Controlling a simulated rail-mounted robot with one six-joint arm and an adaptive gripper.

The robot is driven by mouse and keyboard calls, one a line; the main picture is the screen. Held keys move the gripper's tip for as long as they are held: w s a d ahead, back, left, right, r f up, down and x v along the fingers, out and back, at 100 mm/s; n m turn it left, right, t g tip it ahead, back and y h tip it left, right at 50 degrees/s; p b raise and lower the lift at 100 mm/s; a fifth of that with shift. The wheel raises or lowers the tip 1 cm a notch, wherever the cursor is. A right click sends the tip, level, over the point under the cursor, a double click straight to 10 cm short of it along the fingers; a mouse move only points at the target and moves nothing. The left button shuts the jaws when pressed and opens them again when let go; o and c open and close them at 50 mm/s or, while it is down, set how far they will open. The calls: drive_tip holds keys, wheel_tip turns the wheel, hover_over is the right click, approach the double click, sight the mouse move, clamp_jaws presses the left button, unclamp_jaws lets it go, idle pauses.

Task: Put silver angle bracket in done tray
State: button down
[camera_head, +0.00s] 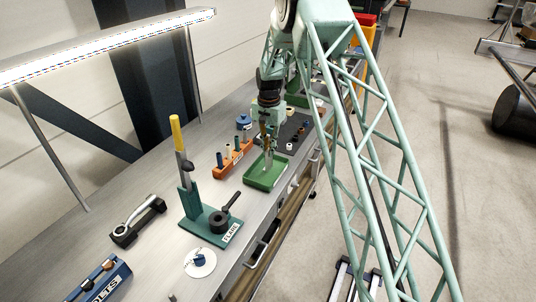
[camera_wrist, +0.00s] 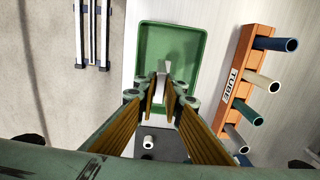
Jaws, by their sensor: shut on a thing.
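My gripper (camera_wrist: 160,90) is shut on the silver angle bracket (camera_wrist: 160,84), which shows between the fingertips in the wrist view. In the head view my gripper (camera_head: 268,143) points down, and the bracket (camera_head: 268,161) hangs below its fingertips. The green tray (camera_wrist: 151,60) lies under the bracket in the wrist view, with no other thing seen in it. In the head view the green tray (camera_head: 258,184) sits near the bench's front edge. I cannot tell whether the bracket touches the tray floor. No label shows on the tray.
An orange tube rack (camera_head: 233,161) holding several tubes stands left of the tray. A dark mat (camera_head: 293,130) with small round parts lies beyond it. A green flare tool (camera_head: 207,220) with a yellow-tipped lever stands nearer on the bench.

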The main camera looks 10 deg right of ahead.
drive_tip(key=shift+w, duration=0.7)
drive_tip(key=shift+f, duration=0.15)
drive_tip(key=shift+f+p, duration=0.5)
drive_tip(key=shift+f, duration=1.15)
drive_tip(key=shift+f, duration=0.15)
drive_tip(key=c, duration=2.7)
unclamp_jaws()
drive_tip(key=shift+c, duration=0.2)
